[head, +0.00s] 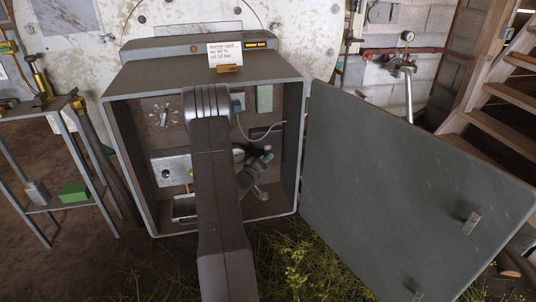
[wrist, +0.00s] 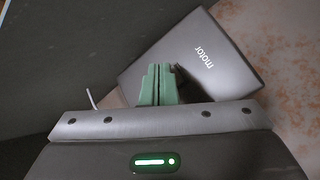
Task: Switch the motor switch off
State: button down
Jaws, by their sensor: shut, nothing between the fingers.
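The motor switch is a grey plate (wrist: 193,60) marked "motor" in white, tilted in the wrist view. A small dark part (wrist: 180,74), perhaps its lever, shows just right of my fingertips and is partly hidden by them. My gripper (wrist: 158,70) has green fingers pressed together with nothing between them. The fingertips overlap the lower part of the plate; I cannot tell whether they touch it. In the head view my gripper (head: 266,158) is inside the open cabinet at its right side, and my arm hides the middle of the cabinet. The switch is not clear there.
The grey cabinet (head: 292,85) stands open, its large door (head: 400,190) swung out to the right. A thin pale cable (head: 242,128) hangs inside. A card (head: 225,54) stands on top. A metal side table (head: 40,112) is at left, wooden stairs (head: 508,90) at right.

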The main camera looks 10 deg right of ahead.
jog(key=shift+w, duration=0.1)
dwell(0.7)
jog(key=shift+w, duration=0.35)
jog(key=shift+w, duration=0.3)
dwell(0.5)
dwell(0.3)
jog(key=shift+s, duration=0.75)
jog(key=shift+s, duration=0.1)
jog(key=shift+s+d+r+b, duration=0.1)
jog(key=shift+s+r+b, duration=0.1)
jog(key=shift+s, duration=1)
jog(key=shift+s+r+b, duration=0.1)
jog(key=shift+s+b, duration=0.05)
jog(key=shift+s, duration=1)
